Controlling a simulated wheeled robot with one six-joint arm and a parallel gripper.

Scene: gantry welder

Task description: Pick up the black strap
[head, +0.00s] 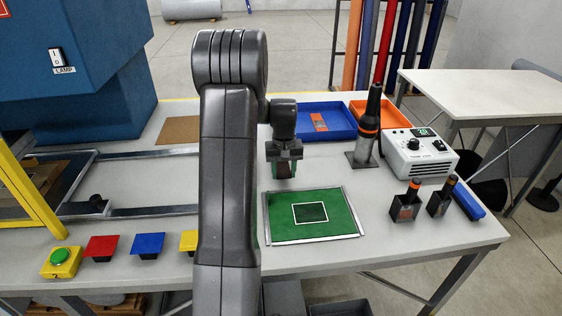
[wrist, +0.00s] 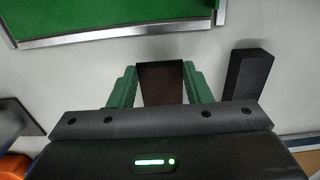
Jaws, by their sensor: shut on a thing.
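My gripper (head: 283,172) points down behind the green mat and is shut on a dark, brown-black piece that looks like the black strap (head: 282,171). In the wrist view the strap (wrist: 161,82) sits between the two green fingers (wrist: 160,88), with a brownish edge showing. Its lower part is hidden by the gripper body. In the head view the strap and fingers are small, and I cannot tell whether the strap touches the table.
The green mat (head: 335,230) lies in front of the gripper. A dark block (wrist: 250,75) lies beside it in the wrist view. A blue tray (head: 345,133), a tool stand (head: 365,150) and a white control box (head: 415,158) stand behind and right. Coloured buttons line the front left.

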